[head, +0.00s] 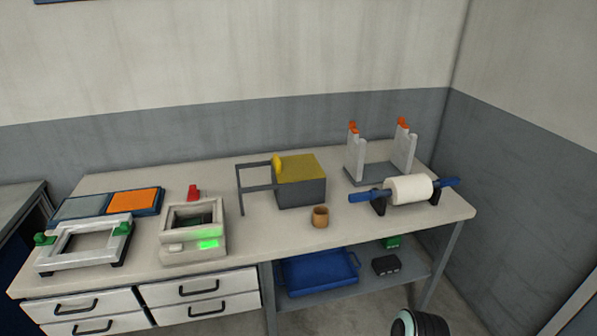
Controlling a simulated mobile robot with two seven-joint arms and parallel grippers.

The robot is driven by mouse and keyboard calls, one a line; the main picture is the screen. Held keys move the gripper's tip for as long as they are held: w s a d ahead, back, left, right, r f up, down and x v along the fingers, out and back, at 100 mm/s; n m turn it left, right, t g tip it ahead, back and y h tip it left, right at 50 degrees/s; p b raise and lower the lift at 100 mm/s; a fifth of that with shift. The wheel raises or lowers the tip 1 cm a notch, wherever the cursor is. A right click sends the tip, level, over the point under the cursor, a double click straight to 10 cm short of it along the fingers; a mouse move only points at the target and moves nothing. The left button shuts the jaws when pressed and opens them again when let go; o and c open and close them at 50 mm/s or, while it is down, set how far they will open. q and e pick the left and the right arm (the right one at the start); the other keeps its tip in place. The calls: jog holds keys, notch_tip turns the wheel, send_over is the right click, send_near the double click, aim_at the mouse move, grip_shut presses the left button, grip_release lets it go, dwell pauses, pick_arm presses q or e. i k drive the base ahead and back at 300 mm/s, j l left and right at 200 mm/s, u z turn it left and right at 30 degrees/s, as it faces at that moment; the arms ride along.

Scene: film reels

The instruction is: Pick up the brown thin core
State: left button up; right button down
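The brown thin core (320,217) is a small, short hollow cylinder. It stands upright on the workbench (285,231) near the front edge, right of the middle. Nothing touches it. Neither of my grippers shows in the head view.
A grey box with a yellow top (300,185) and a dark frame stands behind the core. A white roll (410,190) on a blue bar lies to its right. A beige device (193,230) with a green light stands to the left. A blue tray (318,287) is on the shelf below.

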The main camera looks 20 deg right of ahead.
aim_at(320, 213)
jog(key=l+u, duration=0.2)
jog(key=u, duration=0.3)
jog(key=l+u, duration=0.25)
jog(key=u, duration=0.25)
jog(key=l+u, duration=0.2)
jog(key=u, duration=0.3)
jog(key=k+l+u, duration=0.2)
jog(key=l, duration=0.15)
jog(key=k+l+u, duration=0.2)
jog(key=l+u, duration=0.2)
jog(key=l, duration=0.25)
jog(key=k+j, duration=0.05)
jog(key=k, duration=0.05)
